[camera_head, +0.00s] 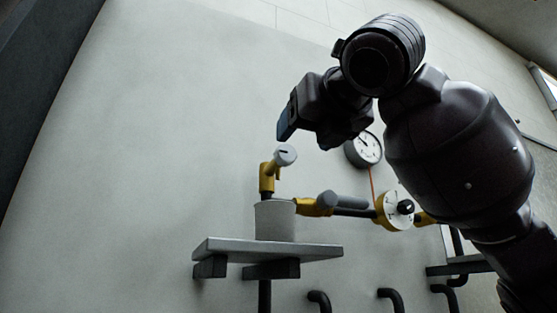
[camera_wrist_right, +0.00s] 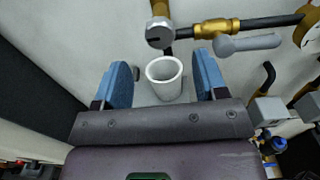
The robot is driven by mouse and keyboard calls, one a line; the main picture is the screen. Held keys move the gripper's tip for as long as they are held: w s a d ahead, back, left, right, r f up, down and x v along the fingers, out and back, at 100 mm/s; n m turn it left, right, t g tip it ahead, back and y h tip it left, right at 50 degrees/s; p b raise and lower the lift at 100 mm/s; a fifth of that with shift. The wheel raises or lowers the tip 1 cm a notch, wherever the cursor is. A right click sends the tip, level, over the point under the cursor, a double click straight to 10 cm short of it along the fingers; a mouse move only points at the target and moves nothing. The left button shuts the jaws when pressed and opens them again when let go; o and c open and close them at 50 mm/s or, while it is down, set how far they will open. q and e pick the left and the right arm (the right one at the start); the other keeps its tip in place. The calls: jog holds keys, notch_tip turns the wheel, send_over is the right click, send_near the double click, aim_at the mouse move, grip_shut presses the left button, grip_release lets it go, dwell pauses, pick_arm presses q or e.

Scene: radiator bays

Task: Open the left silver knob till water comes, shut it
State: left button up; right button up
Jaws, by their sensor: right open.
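The silver knob (camera_head: 285,154) sits on top of a brass valve (camera_head: 267,177) on the wall, at the left end of the pipework. In the wrist view the knob (camera_wrist_right: 159,37) shows its round slotted face beyond the fingers. A white cup (camera_head: 275,220) stands upright under the valve; it looks empty in the wrist view (camera_wrist_right: 164,78). No water shows. My right gripper (camera_head: 286,121) is above the knob and apart from it. Its two blue fingers are open with nothing held between them (camera_wrist_right: 163,75). My left gripper is not in view.
The cup stands on a grey shelf (camera_head: 225,245). A grey lever handle (camera_head: 343,199) lies along the pipe right of the valve, then a white dial (camera_head: 395,210). A pressure gauge (camera_head: 366,148) hangs above. The wall left of the knob is clear.

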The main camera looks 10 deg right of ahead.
aim_at(288, 153)
jog(key=w, duration=0.3)
jog(key=w+a+p, duration=0.1)
jog(key=w, duration=0.2)
jog(key=w+a+p, duration=0.1)
jog(key=w, duration=0.2)
jog(key=shift+w, duration=0.35)
jog(key=c, duration=0.9)
